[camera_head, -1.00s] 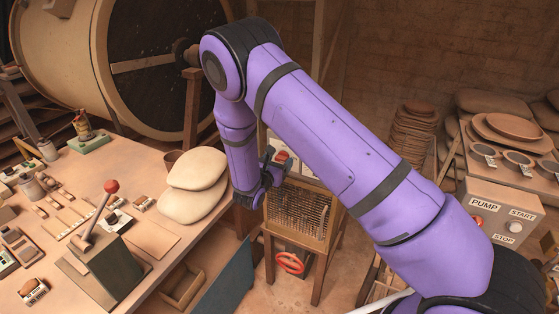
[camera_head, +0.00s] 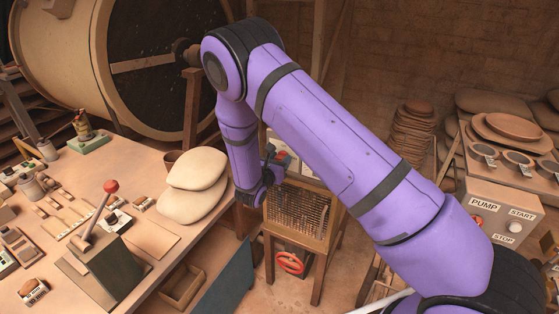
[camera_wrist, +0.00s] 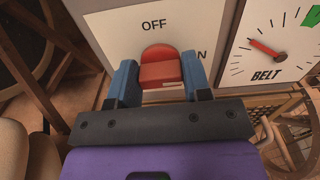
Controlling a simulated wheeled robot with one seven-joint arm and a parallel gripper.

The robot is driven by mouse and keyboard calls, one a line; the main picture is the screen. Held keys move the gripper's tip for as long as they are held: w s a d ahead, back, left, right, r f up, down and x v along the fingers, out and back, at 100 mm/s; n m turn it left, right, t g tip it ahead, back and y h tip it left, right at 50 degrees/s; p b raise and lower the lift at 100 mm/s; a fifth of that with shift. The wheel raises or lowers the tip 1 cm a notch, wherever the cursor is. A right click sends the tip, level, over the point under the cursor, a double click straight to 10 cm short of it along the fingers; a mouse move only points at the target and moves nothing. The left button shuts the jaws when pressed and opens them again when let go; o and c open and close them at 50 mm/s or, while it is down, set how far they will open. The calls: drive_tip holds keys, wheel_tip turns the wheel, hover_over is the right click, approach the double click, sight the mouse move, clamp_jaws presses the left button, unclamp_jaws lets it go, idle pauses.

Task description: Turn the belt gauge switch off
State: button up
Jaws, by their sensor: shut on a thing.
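The red belt gauge switch (camera_wrist: 160,68) sits on a white plate (camera_wrist: 108,36) in the wrist view. OFF is printed above it, and a partly hidden label ending in N is to its right. My gripper (camera_wrist: 158,78) is shut on the switch, with one blue finger on each side. The belt gauge (camera_wrist: 272,60) is right of the plate. Its red needle points up and left, away from the green band at the upper right. In the head view my gripper (camera_head: 272,166) is by the wooden stand, and the switch is mostly hidden.
A workbench (camera_head: 150,262) with a red-knobbed lever (camera_head: 111,187) and two pale sacks (camera_head: 190,206) is at the left. A pump box (camera_head: 497,222) is at the right.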

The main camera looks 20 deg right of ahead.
drive_tip(key=n, duration=0.4)
drive_tip(key=shift+a+n, duration=0.1)
drive_tip(key=shift+n, duration=0.2)
drive_tip(key=n, duration=0.4)
drive_tip(key=shift+w+f, duration=0.1)
drive_tip(key=shift+a+f+n, duration=0.1)
drive_tip(key=shift+f+n, duration=0.05)
drive_tip(key=shift+n, duration=4.25)
drive_tip(key=o, duration=0.9)
drive_tip(key=v, duration=1)
drive_tip(key=shift+s+a, duration=0.25)
